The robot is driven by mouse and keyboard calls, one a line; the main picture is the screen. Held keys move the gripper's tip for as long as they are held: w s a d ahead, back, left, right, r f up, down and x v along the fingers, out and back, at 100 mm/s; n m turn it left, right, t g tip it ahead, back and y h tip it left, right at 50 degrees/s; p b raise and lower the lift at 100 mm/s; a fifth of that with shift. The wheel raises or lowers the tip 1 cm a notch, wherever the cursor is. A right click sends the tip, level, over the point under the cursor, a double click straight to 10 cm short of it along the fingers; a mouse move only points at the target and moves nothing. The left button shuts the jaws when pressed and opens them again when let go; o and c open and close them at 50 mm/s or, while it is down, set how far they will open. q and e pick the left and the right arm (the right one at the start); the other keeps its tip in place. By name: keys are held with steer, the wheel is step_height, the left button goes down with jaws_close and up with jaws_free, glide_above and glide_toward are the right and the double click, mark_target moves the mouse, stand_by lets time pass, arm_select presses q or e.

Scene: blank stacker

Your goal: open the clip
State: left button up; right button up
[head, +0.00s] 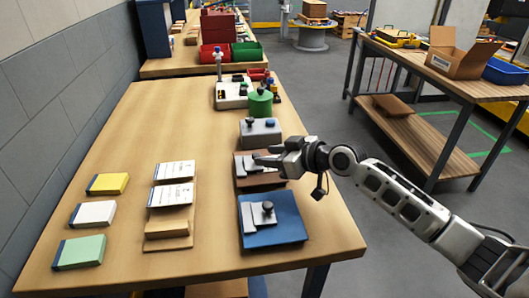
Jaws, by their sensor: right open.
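Three base blocks with grey tops stand in a row on the wooden table (130,130). The nearest is a blue base (285,232) bearing a light grey plate and a dark knob (267,206). The middle one is a brown base (243,183) with a similar grey fitting (247,164). The far one is a grey block (262,133) with a dark knob. I cannot tell which fitting is the clip. My right gripper (268,158) comes in from the right, over the middle brown base, and is open. It partly hides that fitting, and contact is unclear. My left gripper is out of view.
A wooden board with white cards (174,170) lies left of the bases. Yellow (108,183), white (93,213) and green (80,251) blocks line the left side. A green cylinder (260,103) stands behind the grey block. Open table separates the cards and bases.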

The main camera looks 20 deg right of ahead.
steer(key=shift+x, duration=1.2)
jaws_close()
